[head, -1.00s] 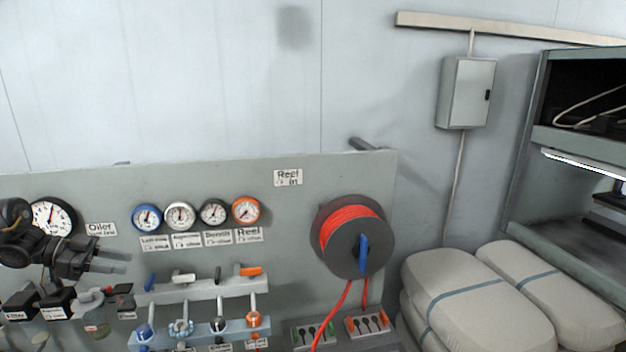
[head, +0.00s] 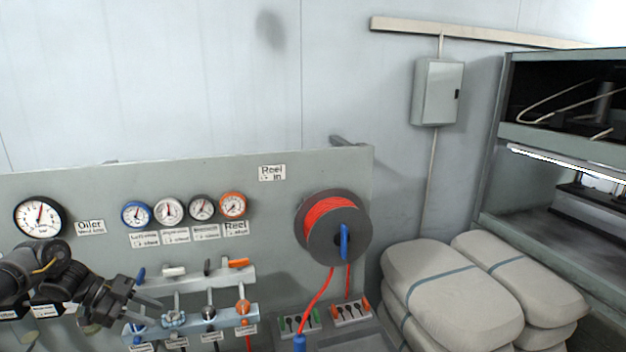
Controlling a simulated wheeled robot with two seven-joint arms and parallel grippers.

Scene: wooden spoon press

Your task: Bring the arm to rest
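My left gripper (head: 148,301) is at the lower left of the head view, in front of the grey control panel (head: 180,178). Its dark fingers point right and stand apart with nothing seen between them. It overlaps the left end of the row of levers (head: 209,311) in the picture; I cannot tell whether it touches them. My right gripper is not in view.
A red hose reel (head: 333,226) with a blue handle is on the panel, its hose hanging down. Several gauges (head: 170,209) sit above the levers. Stacked sacks (head: 450,290) and a grey press frame (head: 540,225) stand at the right. A wall box (head: 436,92) hangs behind.

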